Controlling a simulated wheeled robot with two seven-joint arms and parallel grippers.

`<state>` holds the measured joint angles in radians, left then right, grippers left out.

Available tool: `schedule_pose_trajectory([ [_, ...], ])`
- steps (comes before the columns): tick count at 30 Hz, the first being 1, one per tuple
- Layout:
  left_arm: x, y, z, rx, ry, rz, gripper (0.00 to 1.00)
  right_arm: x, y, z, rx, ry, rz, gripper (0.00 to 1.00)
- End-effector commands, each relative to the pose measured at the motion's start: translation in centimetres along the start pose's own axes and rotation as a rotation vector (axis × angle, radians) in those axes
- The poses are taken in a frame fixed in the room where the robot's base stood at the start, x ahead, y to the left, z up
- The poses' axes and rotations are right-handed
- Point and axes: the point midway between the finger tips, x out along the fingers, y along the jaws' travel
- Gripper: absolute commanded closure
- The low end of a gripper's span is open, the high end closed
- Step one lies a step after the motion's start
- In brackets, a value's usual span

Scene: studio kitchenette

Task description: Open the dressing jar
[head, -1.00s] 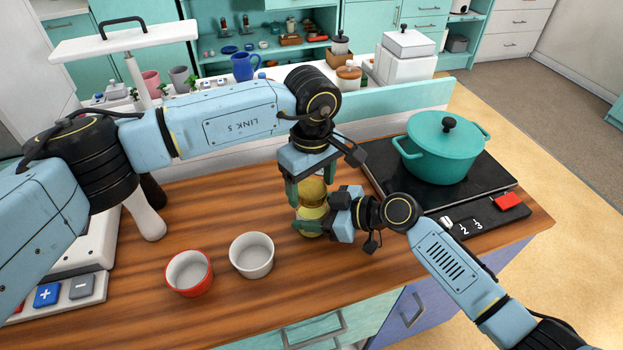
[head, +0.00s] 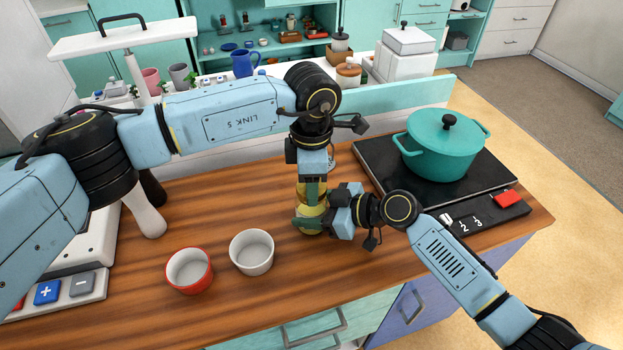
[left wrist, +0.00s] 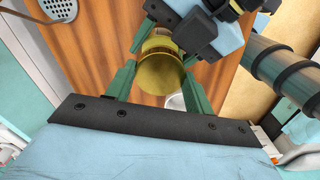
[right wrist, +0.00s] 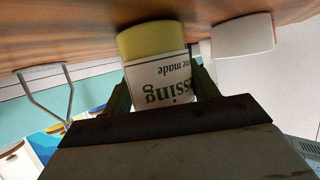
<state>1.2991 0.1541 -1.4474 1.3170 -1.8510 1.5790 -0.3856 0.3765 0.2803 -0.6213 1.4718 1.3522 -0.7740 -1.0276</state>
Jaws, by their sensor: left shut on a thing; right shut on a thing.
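The dressing jar (head: 314,211) stands upright on the wooden counter, between my two grippers. Its body is yellowish with a white label, and part of the lettering shows in the right wrist view (right wrist: 158,80). My left gripper (head: 312,188) points down from above and is shut on the jar's gold lid (left wrist: 160,72). My right gripper (head: 322,222) comes in from the right, low down, and is shut around the jar body. The fingers hide much of the jar. I cannot tell whether the lid has come loose.
A red cup (head: 189,271) and a white cup (head: 252,252) stand left of the jar near the front edge. A teal pot (head: 443,148) sits on the black hob (head: 372,160) at the right. A white scale (head: 92,235) is at the left.

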Motion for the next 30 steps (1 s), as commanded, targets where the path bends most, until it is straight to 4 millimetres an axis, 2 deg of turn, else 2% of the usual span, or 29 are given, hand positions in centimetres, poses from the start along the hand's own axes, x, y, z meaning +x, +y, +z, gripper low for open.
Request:
schedule_pose_trajectory([
  [3, -0.01, -0.01, -0.02, -0.166, 0.001, 0.0, 0.75, -0.01, 0.02, 0.04, 0.001, -0.001, 0.001, 1.0],
  [6, -0.02, -0.01, -0.02, -0.248, 0.001, 0.0, 0.75, -0.01, 0.03, 0.05, 0.001, -0.001, 0.001, 1.0],
  [30, -0.42, 0.01, -0.02, -0.24, 0.001, 0.0, 0.75, -0.01, 0.02, 0.04, 0.0, -0.001, 0.0, 1.0],
])
